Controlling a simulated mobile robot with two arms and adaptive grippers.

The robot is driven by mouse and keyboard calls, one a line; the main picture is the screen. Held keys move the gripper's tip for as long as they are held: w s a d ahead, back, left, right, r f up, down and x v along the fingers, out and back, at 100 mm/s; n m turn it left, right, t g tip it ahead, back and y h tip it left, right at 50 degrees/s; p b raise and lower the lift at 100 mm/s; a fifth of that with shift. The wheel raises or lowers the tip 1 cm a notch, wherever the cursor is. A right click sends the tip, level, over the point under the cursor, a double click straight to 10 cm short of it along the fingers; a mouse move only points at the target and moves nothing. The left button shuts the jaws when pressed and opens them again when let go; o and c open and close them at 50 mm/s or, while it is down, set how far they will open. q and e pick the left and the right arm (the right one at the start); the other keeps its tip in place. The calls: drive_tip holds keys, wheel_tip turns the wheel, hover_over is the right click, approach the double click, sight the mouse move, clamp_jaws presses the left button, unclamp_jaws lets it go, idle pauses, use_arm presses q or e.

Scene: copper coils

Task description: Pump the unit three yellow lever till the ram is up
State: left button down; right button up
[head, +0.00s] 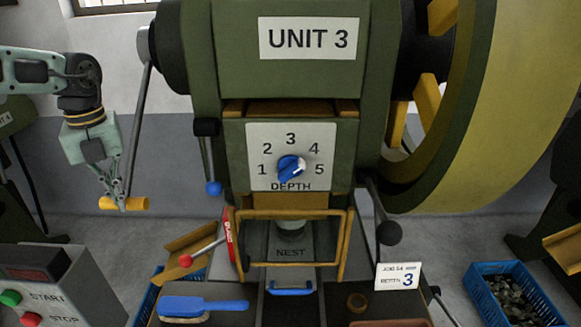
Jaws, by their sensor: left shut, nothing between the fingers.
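The unit three press (230,60) fills the middle and carries a "UNIT 3" plate. Its lever (140,120) hangs down the left side from a dark pivot and ends in a yellow grip (138,204). My left gripper (121,206) is shut, with its fingertips at the left part of the yellow grip and nothing held between them. I cannot tell whether they touch it. The ram (290,201) shows below the depth dial, with a grey round part under it above the nest (291,254). The gap down to the nest is hard to judge. My right gripper is out of view.
A yellow guard frame (345,240) surrounds the nest. The blue-knobbed dial (290,168) is on the press front. A blue brush (205,306) and a job card (397,277) are in front. A START/STOP box (60,290) stands lower left, a blue crate (515,292) lower right.

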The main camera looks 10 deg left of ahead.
use_arm(q)
drive_tip(key=shift+s+f, duration=0.2)
drive_tip(key=shift+f, duration=0.05)
drive_tip(key=shift+w+f+b, duration=0.4)
drive_tip(key=shift+w+f, duration=0.3)
drive_tip(key=shift+f, duration=0.3)
drive_tip(key=shift+w, duration=0.2)
drive_tip(key=s+r+p, duration=0.3)
drive_tip(key=r, duration=0.4)
drive_tip(key=s+r+p, duration=0.2)
drive_tip(key=s+r, duration=0.1)
drive_tip(key=r, duration=0.3)
drive_tip(key=shift+s+d+r+p, duration=0.25)
drive_tip(key=shift+s+r+p, duration=0.1)
drive_tip(key=shift+p, duration=0.05)
